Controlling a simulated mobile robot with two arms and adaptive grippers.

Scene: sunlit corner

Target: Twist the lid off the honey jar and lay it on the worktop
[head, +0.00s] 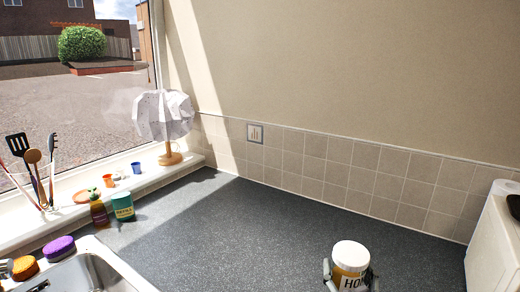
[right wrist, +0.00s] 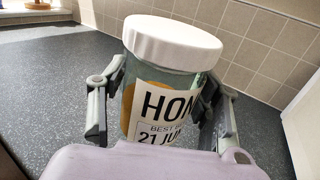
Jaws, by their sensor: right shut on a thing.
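The honey jar (head: 352,284) is at the bottom of the head view, a clear jar with amber honey and a white label. Its white lid (head: 351,254) is on top of it. In the right wrist view the jar (right wrist: 160,103) is close and slightly tilted in the picture, with the lid (right wrist: 172,42) seated on its mouth. My right gripper (head: 350,271) is shut on the jar, one finger on each side of the glass below the lid. The jar's base is hidden, so I cannot tell whether it touches the worktop (head: 235,225). My left gripper is not in view.
The worktop is clear left of and behind the jar. A sink (head: 88,275) with purple (head: 59,247) and orange (head: 25,267) sponges, a bottle (head: 98,210) and a green tin (head: 123,207) are at left. A lamp (head: 165,118) stands on the sill. A white appliance (head: 494,240) is at right.

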